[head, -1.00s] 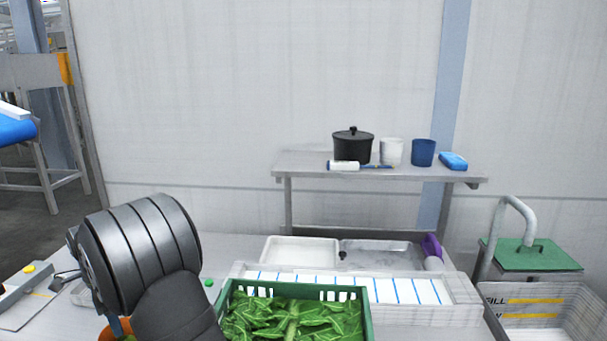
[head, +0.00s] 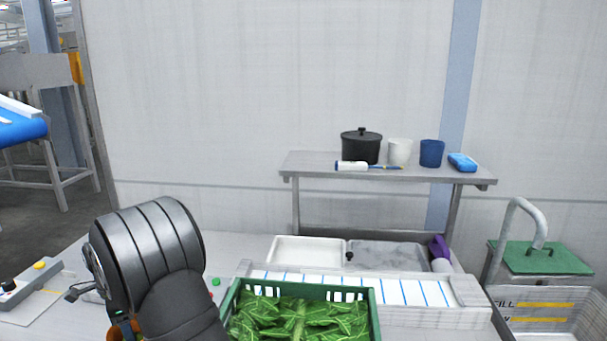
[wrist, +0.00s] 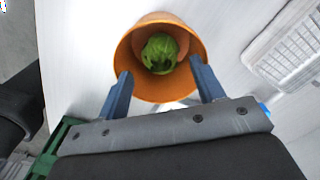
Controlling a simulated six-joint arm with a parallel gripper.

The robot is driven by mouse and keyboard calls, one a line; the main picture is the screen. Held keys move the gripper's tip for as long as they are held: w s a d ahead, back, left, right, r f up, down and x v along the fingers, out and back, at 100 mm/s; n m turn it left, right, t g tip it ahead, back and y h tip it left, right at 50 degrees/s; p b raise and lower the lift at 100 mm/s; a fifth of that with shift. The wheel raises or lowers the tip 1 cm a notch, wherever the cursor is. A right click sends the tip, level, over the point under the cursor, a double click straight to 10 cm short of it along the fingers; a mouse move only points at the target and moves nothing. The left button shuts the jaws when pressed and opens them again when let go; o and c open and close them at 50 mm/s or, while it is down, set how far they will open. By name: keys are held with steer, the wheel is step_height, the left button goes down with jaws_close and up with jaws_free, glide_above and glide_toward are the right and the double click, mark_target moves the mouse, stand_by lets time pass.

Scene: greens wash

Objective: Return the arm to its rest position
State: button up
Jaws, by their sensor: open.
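My arm's dark wrist and forearm fill the lower left of the head view, left of a green crate. My gripper (wrist: 164,88) shows in the wrist view with its two blue-grey fingers apart. An orange bowl-like container (wrist: 126,58) with green leaf in it lies beyond and between the fingertips. I cannot tell whether the fingers touch its rim. In the head view only a sliver of orange shows under my wrist, and the fingers are hidden there.
The green crate (head: 374,318) full of leaves stands beside my arm. Behind it are a white slatted rack (head: 470,290), a white tray (head: 305,239) and a grey tray (head: 388,255). A shelf (head: 310,165) holds a pot and cups. A control box (head: 28,278) is at left.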

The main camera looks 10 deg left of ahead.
steer(key=shift+f, duration=0.3)
step_height(320, 180, up, 5)
steer(key=shift+w+d+r, duration=0.1)
steer(key=shift+d, duration=0.05)
steer(key=w+d+r, duration=0.4)
steer(key=d+r, duration=0.3)
steer(key=d, duration=0.4)
steer(key=w+d+f+m, duration=0.1)
steer(key=w+d+m, duration=0.3)
steer(key=w+d, duration=0.5)
steer(key=w+d+f+m, duration=0.1)
steer(key=w+d+m, duration=0.3)
steer(key=w+d, duration=0.6)
steer(key=shift+d+f, duration=0.15)
steer(key=shift+d, duration=3.15)
